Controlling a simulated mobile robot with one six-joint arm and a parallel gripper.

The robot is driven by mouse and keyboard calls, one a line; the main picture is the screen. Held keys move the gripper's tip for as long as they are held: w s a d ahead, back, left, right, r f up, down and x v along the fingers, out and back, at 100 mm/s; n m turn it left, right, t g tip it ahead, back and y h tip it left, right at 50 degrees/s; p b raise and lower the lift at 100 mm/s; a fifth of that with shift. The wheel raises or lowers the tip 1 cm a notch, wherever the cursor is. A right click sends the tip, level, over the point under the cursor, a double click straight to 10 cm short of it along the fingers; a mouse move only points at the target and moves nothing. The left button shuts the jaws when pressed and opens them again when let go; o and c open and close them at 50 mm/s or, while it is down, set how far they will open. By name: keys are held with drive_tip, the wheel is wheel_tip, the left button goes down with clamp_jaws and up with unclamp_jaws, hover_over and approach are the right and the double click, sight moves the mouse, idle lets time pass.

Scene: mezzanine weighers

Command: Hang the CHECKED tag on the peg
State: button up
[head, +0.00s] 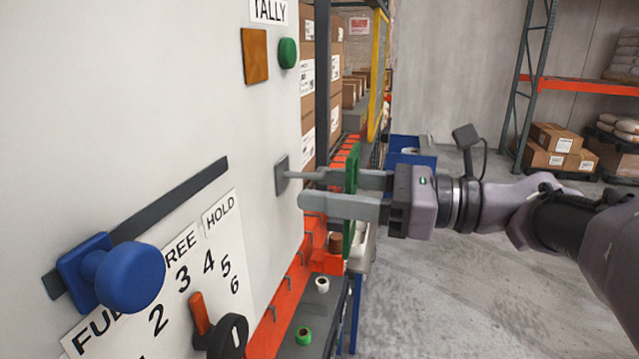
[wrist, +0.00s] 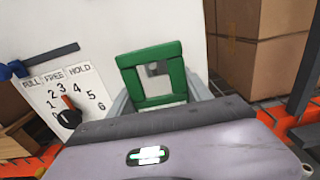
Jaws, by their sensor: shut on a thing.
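The green tag (head: 352,190) is a flat square frame with an opening, seen edge-on in the head view. My gripper (head: 312,188) is shut on it, and the fingers reach past it toward the white panel. No lettering shows on it. In the wrist view the tag (wrist: 128,80) stands upright, and the peg's grey plate shows through its opening. The peg (head: 301,175) sticks out from a grey square plate (head: 281,176) on the panel. The tag is off the panel, at the peg's height. Whether the peg's tip is inside the opening I cannot tell.
The white panel (head: 120,110) carries a blue knob (head: 130,277) on a dark rail, a numbered dial with an orange pointer (head: 199,313), an orange square (head: 255,55) and a green button (head: 288,53). An orange rack (head: 285,310) stands below.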

sight(281, 190)
drive_tip(key=shift+p+x, duration=0.45)
drive_tip(key=shift+x, duration=1.4)
drive_tip(key=shift+s+f+b, duration=0.25)
drive_tip(key=shift+f+b, duration=0.25)
drive_tip(key=shift+f, duration=0.5)
drive_tip(key=shift+r+p, duration=0.4)
drive_tip(key=shift+r, duration=0.15)
drive_tip(key=shift+d+f+b, duration=0.15)
drive_tip(key=shift+d+b, duration=0.05)
drive_tip(key=shift+b, duration=0.3)
